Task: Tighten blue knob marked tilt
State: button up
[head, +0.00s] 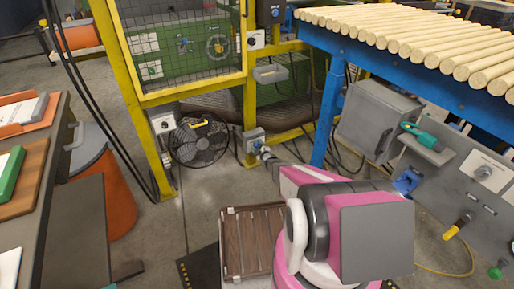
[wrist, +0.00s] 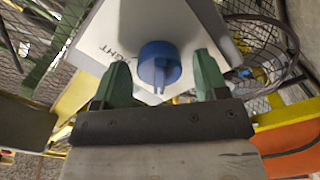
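Lettering left of the knob is partly legible and seems to end in "GHT"; I cannot read "tilt". My gripper (wrist: 163,75) is open, with one green finger on each side of the knob and gaps between. In the head view my gripper (head: 264,153) reaches a small grey box (head: 253,138) low on the yellow post. The knob there is too small to make out.
A black fan (head: 198,142) stands left of the box. A yellow mesh guard (head: 180,45) rises behind it. A blue-framed roller table (head: 400,40) and a grey panel with several knobs (head: 480,180) are at the right. A slatted wooden crate (head: 250,240) is below my arm.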

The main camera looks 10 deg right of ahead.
jog(key=c, duration=0.7)
jog(key=shift+m, duration=0.4)
jog(key=m, duration=0.8)
jog(key=shift+d+r, duration=0.1)
jog(key=m, duration=0.5)
jog(key=shift+d+m, duration=0.1)
jog(key=shift+m, duration=1.9)
